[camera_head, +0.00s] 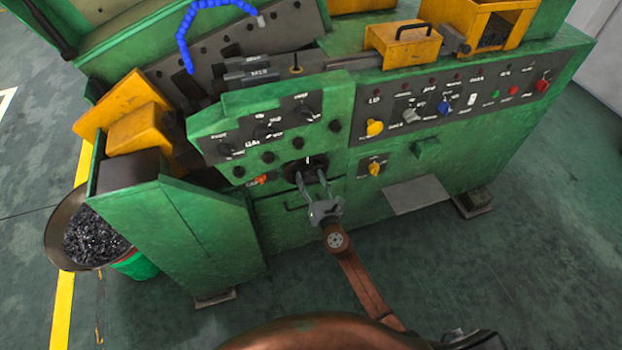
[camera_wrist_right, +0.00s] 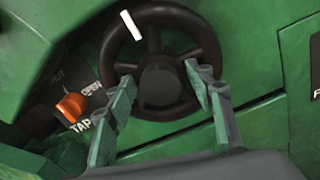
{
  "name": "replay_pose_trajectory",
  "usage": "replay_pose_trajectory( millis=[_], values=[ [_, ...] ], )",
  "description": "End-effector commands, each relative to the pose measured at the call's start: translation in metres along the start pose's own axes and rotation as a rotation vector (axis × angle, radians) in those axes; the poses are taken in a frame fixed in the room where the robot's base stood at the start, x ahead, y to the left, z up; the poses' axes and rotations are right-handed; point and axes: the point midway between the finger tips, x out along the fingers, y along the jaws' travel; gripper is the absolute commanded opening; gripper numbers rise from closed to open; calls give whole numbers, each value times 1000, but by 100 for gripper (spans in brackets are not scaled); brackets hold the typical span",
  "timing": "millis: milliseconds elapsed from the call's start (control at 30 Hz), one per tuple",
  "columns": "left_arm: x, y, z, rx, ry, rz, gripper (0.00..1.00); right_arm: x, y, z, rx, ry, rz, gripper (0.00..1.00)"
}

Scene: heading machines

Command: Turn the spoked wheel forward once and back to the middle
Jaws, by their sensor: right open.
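The spoked wheel (camera_head: 291,170) is dark and small, set in the green front panel of the machine. In the right wrist view the wheel (camera_wrist_right: 160,85) shows a round hub, several spokes and a white mark on its rim, a little left of the top. My right gripper (camera_head: 314,180) is in front of the wheel. In the wrist view its fingers (camera_wrist_right: 160,74) are open, one to each side of the hub, overlapping the wheel's left and right parts. Whether they touch the rim or spokes I cannot tell. My left gripper is not in view.
An orange selector knob (camera_wrist_right: 71,107) labelled TAP and OPEN sits left of the wheel. Several dark knobs (camera_head: 264,131) are above it. A panel with a yellow knob (camera_head: 374,128) and coloured buttons is to the right. A bowl of dark parts (camera_head: 62,245) stands at left.

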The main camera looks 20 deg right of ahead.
Motion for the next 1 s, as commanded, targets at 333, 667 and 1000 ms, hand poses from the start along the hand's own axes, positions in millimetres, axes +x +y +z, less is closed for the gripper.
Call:
replay_pose_trajectory(
  millis=[333,667,1000],
  values=[
    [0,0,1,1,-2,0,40,0,0,0,1,0,0,37],
    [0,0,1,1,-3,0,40,0,0,0,0,0,0,14],
    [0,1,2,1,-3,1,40,0,0,0,0,0,0,0]
  ],
)
